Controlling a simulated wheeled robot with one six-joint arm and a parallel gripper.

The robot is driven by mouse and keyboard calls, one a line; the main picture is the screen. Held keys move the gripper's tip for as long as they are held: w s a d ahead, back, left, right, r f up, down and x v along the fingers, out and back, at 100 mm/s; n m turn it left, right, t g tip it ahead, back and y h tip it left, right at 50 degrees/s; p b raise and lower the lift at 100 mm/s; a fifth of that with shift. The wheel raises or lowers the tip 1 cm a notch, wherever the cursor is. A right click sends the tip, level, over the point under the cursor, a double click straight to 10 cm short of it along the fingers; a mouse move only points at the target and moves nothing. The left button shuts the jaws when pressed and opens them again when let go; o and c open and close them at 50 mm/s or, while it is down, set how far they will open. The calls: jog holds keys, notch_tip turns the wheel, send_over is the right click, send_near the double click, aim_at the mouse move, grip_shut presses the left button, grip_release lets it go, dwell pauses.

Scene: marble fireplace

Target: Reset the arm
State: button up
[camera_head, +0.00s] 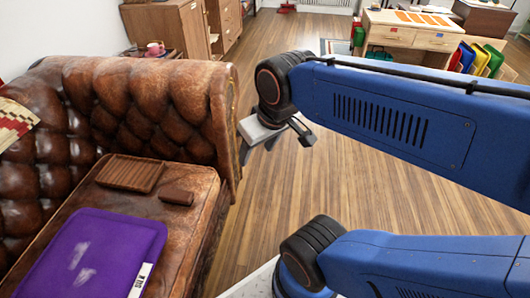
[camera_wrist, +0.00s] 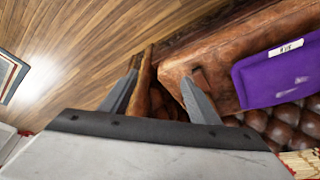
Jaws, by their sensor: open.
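My gripper (camera_wrist: 162,98) shows in the wrist view with its two grey fingers spread apart and nothing between them. Beyond the fingers are the sofa's edge and the wooden floor. In the head view my blue arm reaches in from the right, and the gripper end (camera_head: 270,134) is partly hidden behind the dark wrist joint. It hangs over the floor just right of the brown leather sofa (camera_head: 190,88).
Wooden floor (camera_head: 375,190) is open between.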

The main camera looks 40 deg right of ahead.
jog(key=shift+s+d+m, duration=0.2)
jog(key=shift+s, duration=0.3)
jog(key=shift+s+d+m, duration=0.2)
jog(key=shift+s, duration=0.3)
jog(key=shift+o, duration=0.4)
dwell(0.4)
jog(key=n+g, duration=0.4)
jog(key=n, duration=0.5)
send_over(175, 194)
jog(key=f, duration=2.1)
jog(key=shift+w+f, duration=0.25)
jog(key=shift+f, duration=0.05)
jog(key=shift+s+f, duration=0.2)
jog(key=shift+f, duration=2.5)
jog(key=c, duration=1.3)
